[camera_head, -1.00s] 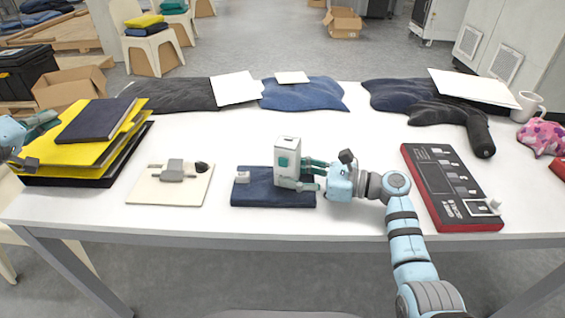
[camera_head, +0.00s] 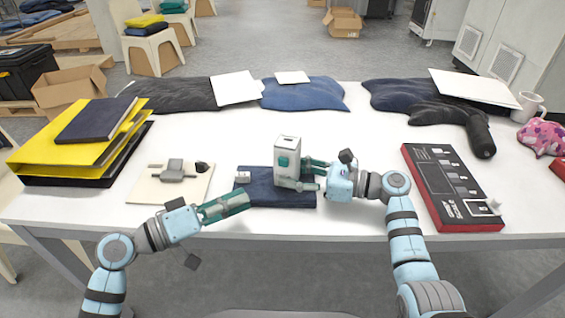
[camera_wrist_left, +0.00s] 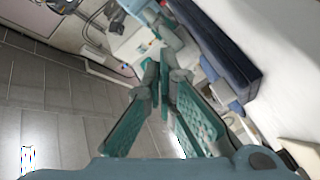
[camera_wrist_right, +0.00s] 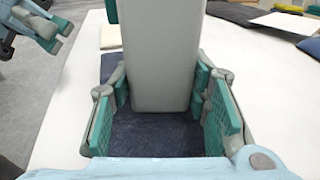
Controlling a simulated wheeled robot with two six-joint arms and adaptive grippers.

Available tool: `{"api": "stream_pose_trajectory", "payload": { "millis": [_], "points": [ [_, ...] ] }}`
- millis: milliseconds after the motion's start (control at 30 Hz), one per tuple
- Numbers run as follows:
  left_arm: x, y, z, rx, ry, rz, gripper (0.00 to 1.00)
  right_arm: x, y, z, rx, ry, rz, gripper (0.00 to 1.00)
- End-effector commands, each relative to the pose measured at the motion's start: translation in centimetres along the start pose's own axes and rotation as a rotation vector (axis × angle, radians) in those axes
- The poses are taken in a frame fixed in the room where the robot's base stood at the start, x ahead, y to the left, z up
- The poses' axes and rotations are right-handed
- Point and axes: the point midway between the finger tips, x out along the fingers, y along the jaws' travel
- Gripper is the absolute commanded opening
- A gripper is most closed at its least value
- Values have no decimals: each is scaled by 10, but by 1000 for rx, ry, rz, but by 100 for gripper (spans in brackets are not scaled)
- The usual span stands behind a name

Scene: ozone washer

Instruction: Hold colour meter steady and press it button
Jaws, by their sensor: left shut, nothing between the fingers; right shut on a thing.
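The colour meter (camera_head: 288,157) is a pale grey upright box with a green square on its front face and a small dark slot on top. It stands on folded dark blue denim (camera_head: 262,190). My right gripper (camera_head: 305,176) is shut around its lower part from the right; the right wrist view shows the meter's body (camera_wrist_right: 160,60) between the green finger pads. My left gripper (camera_head: 243,203) is shut and empty, in front and left of the meter, near the denim's front left corner and apart from the meter. A small white cube (camera_head: 242,176) lies on the denim's left end.
A cream board (camera_head: 145,190) with a grey device (camera_head: 178,169) lies left of the denim. A red-edged black panel (camera_head: 450,190) lies right of my right arm. Yellow binders (camera_head: 60,150) are stacked at far left. White table behind the meter is clear.

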Motion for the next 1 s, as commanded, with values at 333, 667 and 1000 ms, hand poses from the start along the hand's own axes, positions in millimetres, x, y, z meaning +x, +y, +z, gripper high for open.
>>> {"api": "stream_pose_trajectory", "payload": {
  "millis": [333,667,1000],
  "points": [
    [14,65,39,37,-3,160,0,0,0,0,1,0,0,28],
    [15,64,38,37,-3,160,0,0,0,0,0,0,0,28],
    [41,51,20,36,-2,160,0,0,0,0,0,0,0,28]
  ]
}}
